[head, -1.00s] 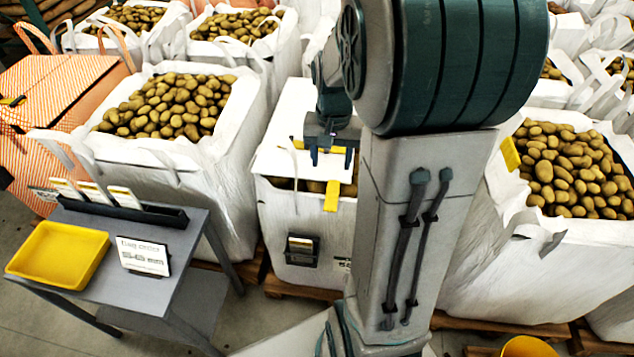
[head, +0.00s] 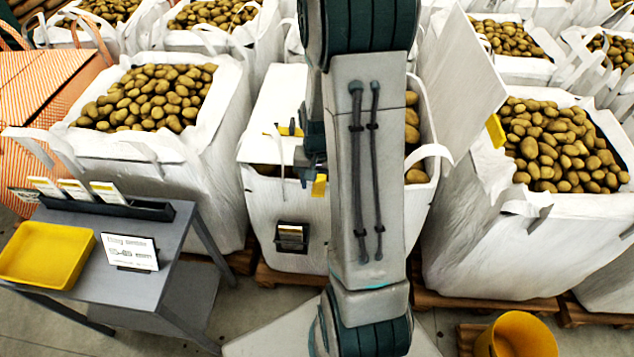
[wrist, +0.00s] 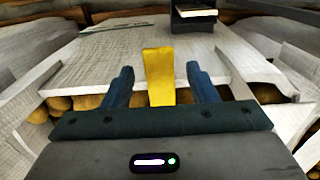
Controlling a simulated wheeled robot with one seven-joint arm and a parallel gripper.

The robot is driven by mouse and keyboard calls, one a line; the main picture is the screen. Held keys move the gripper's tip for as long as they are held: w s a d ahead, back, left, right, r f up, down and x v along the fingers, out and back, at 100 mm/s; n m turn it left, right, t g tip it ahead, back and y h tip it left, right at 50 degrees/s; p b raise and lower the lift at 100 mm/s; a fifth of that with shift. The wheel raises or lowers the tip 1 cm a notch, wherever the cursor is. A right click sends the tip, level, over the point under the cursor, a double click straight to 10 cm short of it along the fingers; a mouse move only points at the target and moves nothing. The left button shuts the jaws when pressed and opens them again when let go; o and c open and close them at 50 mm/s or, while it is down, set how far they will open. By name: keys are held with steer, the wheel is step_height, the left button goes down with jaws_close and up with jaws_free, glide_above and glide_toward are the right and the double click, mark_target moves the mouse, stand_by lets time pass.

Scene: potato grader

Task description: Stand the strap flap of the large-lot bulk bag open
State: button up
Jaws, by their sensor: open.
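The white centre bulk bag (head: 263,215) has a card holder on its front; its lettering is too small to read. A white flap (head: 277,100) lies over its left part. Another white panel (head: 463,75) stands up at its right, with a yellow tab (head: 495,131). A yellow strap tab (head: 319,186) shows at the front edge. In the wrist view this tab (wrist: 158,88) stands between the fingers of my gripper (wrist: 159,72), with gaps on both sides. My gripper is open, low over the front edge; in the head view my arm partly hides it.
Bags full of potatoes stand left (head: 150,95) and right (head: 565,145). A grey table (head: 185,260) with a yellow tray (head: 45,252) is at the front left. A yellow bucket (head: 515,338) stands at the front right. White strap loops (head: 432,155) rise beside the centre bag.

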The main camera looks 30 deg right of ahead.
steer(key=shift+f, duration=0.3)
jaws_close()
steer(key=shift+r, duration=0.1)
